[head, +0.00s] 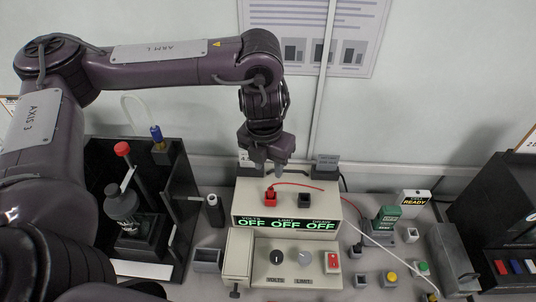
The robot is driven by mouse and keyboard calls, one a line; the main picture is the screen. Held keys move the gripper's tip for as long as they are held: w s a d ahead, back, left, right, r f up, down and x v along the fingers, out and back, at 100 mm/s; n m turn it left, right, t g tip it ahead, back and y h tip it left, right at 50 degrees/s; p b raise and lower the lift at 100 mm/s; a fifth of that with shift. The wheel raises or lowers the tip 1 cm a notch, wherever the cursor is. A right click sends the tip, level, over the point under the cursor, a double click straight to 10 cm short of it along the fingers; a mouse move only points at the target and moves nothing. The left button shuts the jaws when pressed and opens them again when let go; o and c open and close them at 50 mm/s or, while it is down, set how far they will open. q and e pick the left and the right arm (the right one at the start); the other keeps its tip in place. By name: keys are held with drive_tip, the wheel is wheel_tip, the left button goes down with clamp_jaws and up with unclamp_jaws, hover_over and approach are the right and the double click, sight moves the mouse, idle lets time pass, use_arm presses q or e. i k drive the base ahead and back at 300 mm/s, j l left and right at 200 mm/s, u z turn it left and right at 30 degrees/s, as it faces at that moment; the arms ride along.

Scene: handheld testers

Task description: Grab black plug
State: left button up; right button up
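A beige tester (245,193) stands on the bench, its green displays reading OFF. On its top sit a red plug (270,197) with a red cable and a small black block (304,200), which looks like the black plug or a socket; I cannot tell which. My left gripper (274,168) points down above the rear of the tester top, behind and above the red plug and left of the black block. Its fingers are small and dark, so their gap is unclear, and nothing is clearly held. My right gripper is not in view.
A black stand (180,205) with a red-knobbed device (122,149) is at the left. A black cylinder (213,211) stands beside the tester. Right of the tester are small button boxes (390,279), a green-topped block (388,213), a white cable and a black panel (505,215).

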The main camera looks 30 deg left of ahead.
sight(357, 248)
drive_tip(key=k+l, duration=0.5)
drive_tip(key=k, duration=0.15)
drive_tip(key=k+l, duration=0.5)
drive_tip(key=k, duration=0.2)
